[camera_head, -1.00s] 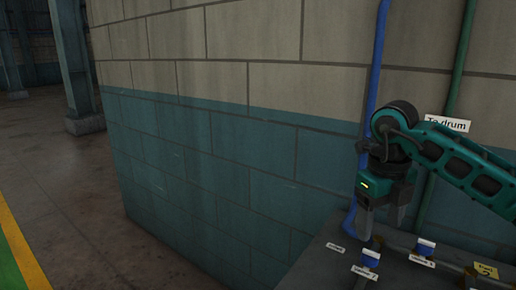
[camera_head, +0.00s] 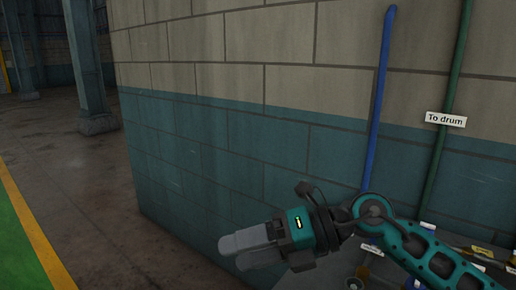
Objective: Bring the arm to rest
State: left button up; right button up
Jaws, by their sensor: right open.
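My right arm comes in from the lower right in the head view. My right gripper (camera_head: 246,249) points left, in front of the teal lower part of the wall. It is open, with its two pale fingers overlapping from this angle, and nothing shows between them. It is apart from the bench (camera_head: 338,272) at the lower right, which my arm partly hides. My left gripper is not in view.
A blue pipe (camera_head: 379,110) and a green pipe (camera_head: 451,90) run up the block wall (camera_head: 240,130). A "To drum" label (camera_head: 445,119) is on the green pipe. Small labelled fittings sit on the bench. The floor (camera_head: 95,215) at left is clear.

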notch_tip(320, 180, up, 8)
jog(key=w+d+m+t+y, duration=0.2)
jog(key=m+t+y, duration=0.4)
jog(key=m+t, duration=0.6)
jog(key=w+d+f+m+t+h, duration=0.1)
jog(key=d+f+m+t+h, duration=0.4)
jog(key=m+h, duration=0.4)
jog(key=w+d+f+m+t+h, duration=0.2)
jog(key=d+f+m+t+h, duration=0.15)
jog(key=d+m+h, duration=0.6)
jog(key=s+d+f+m+g+h, duration=0.1)
jog(key=s+d+f+m+g, duration=0.1)
jog(key=s+f+m+g, duration=0.35)
jog(key=s+d+f+m+g+h, duration=0.1)
jog(key=s+d+f+m+g, duration=0.15)
jog(key=f, duration=0.55)
jog(key=s+d+f+m+g, duration=0.1)
jog(key=s+f+g, duration=0.35)
jog(key=s, duration=0.35)
jog(key=s+f+g, duration=0.4)
jog(key=s+f, duration=0.2)
jog(key=s, duration=0.2)
jog(key=w+a+f+t+y, duration=0.2)
jog(key=w+f+t, duration=0.5)
jog(key=f, duration=0.1)
jog(key=shift+a, duration=0.25)
